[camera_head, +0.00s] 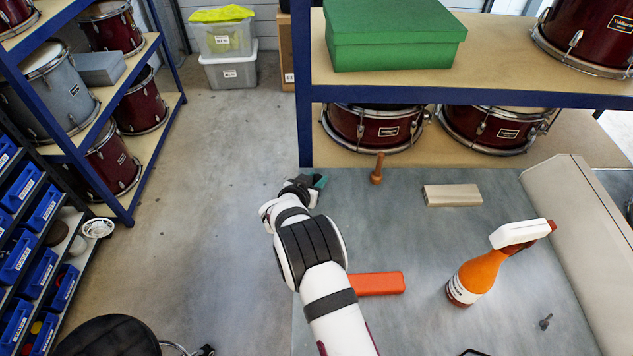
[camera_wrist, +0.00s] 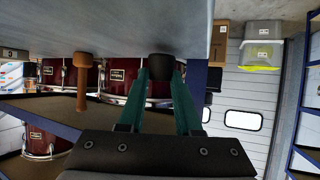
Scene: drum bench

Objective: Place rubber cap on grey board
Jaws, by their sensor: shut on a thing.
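My gripper (camera_wrist: 160,75) has teal fingers and is shut on a small black rubber cap (camera_wrist: 159,66), held between the fingertips in the wrist view. In the camera_head view my gripper (camera_head: 318,182) is at the far left corner of a grey surface, and the cap is hidden or too small to make out. The grey surface, the only grey board I can make out, is the bench top (camera_head: 420,235); it shows upside down along the top of the wrist view (camera_wrist: 110,30). The cap is right by this surface; I cannot tell whether they touch.
A wooden peg (camera_head: 377,170) stands just right of my gripper, with a pale block (camera_head: 452,195) beyond it. An orange-red bar (camera_head: 377,283), a spray bottle (camera_head: 478,277) and a small dark bolt (camera_head: 545,322) are on the bench. A drum shelf (camera_head: 450,95) rises behind. The bench middle is clear.

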